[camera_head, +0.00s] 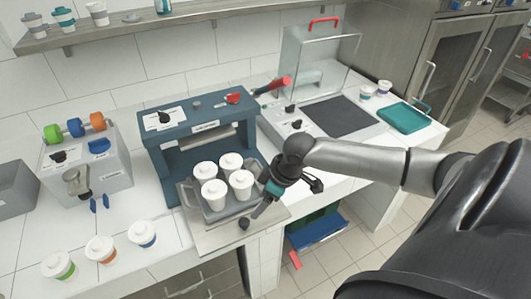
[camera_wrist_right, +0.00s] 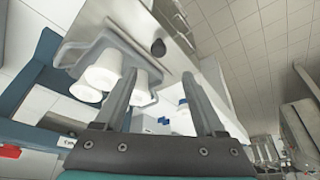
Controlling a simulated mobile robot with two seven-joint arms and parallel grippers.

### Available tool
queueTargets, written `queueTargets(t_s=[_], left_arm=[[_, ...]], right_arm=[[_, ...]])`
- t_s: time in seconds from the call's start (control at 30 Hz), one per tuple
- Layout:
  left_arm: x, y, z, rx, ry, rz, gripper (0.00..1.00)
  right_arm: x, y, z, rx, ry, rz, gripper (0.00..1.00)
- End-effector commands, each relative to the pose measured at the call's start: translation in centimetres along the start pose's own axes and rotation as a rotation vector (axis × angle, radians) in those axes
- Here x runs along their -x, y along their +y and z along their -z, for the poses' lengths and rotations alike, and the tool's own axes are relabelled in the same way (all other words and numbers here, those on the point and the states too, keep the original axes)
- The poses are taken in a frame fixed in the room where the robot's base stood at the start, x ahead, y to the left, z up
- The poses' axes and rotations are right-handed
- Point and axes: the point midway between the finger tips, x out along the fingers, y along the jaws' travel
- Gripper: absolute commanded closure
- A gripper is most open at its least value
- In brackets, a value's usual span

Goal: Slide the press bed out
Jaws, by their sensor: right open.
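The blue press (camera_head: 200,115) stands on the counter. Its grey metal bed (camera_head: 215,240) sticks out at the front, and a black round knob (camera_head: 244,223) sits at the bed's front. The knob also shows in the right wrist view (camera_wrist_right: 158,47). A grey tray (camera_head: 186,195) with several white lidded cups (camera_head: 215,193) rests on the bed. My right gripper (camera_head: 262,207) is close to the bed's front right side, beside the knob. In the right wrist view its fingers (camera_wrist_right: 160,76) are apart, with the knob beyond their tips, not between them. My left gripper is out of view.
A filling machine with coloured knobs (camera_head: 75,128) stands left of the press. Several cups (camera_head: 100,248) stand on the counter's front left. Floor is open before the counter.

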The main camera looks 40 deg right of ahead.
Motion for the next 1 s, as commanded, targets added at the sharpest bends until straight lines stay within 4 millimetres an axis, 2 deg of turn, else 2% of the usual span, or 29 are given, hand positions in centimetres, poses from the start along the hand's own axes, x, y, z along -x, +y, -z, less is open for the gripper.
queueTargets(t_s=[0.1, 0.3, 0.87, 1.0], left_arm=[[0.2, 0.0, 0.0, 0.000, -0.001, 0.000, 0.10], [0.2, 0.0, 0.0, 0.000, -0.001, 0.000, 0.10], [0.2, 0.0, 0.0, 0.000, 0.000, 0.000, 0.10], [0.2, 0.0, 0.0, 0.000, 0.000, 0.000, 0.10]], right_arm=[[1.5, 0.0, -0.1, 0.000, -0.002, -0.001, 0.28], [2.6, 0.0, 0.0, -0.001, -0.001, 0.001, 0.28], [2.6, 0.0, 0.0, -0.001, 0.000, 0.002, 0.28], [2.0, -1.3, -0.2, 0.007, -0.003, 0.015, 0.28]])
